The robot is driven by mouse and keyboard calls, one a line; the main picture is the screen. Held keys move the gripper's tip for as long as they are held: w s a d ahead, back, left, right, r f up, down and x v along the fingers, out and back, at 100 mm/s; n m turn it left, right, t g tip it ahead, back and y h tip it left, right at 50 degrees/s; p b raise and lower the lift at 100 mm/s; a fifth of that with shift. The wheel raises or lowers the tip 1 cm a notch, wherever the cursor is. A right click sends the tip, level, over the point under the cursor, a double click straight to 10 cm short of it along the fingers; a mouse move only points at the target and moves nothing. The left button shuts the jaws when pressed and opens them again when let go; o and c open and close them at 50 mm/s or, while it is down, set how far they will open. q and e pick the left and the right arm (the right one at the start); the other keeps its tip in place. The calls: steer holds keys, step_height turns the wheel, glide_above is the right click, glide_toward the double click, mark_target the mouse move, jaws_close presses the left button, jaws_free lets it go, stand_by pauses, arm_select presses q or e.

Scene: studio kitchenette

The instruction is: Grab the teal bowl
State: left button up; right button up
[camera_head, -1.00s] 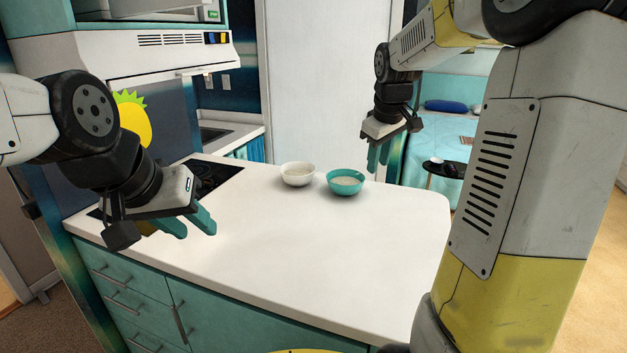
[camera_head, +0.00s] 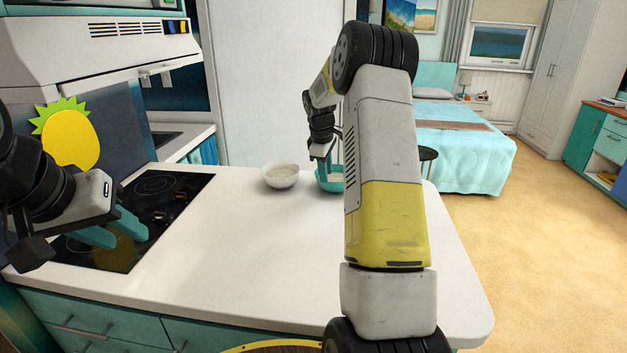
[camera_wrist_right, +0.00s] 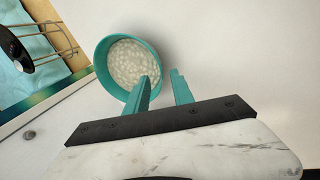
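The teal bowl (camera_head: 328,186) stands on the white counter, partly hidden by my right arm in the head view. In the right wrist view the teal bowl (camera_wrist_right: 104,82) is upright and holds pale, lumpy contents. My right gripper (camera_wrist_right: 164,84) is open at the bowl's edge. One finger overlaps the bowl's near side and the other is outside it, with part of the rim showing between them. I cannot tell whether either finger touches the bowl.
A white bowl (camera_head: 280,177) stands just left of the teal bowl. A black cooktop (camera_head: 160,190) is set into the counter (camera_head: 250,245) at the left. The middle and front of the counter are clear. A small dark round table (camera_head: 427,155) stands beyond the counter.

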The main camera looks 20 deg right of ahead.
mark_target(329, 182)
steer(key=x, duration=0.5)
steer(key=shift+s+d, duration=0.15)
steer(key=shift+d, duration=0.1)
jaws_close()
steer(key=shift+r, duration=0.1)
stand_by(1.0)
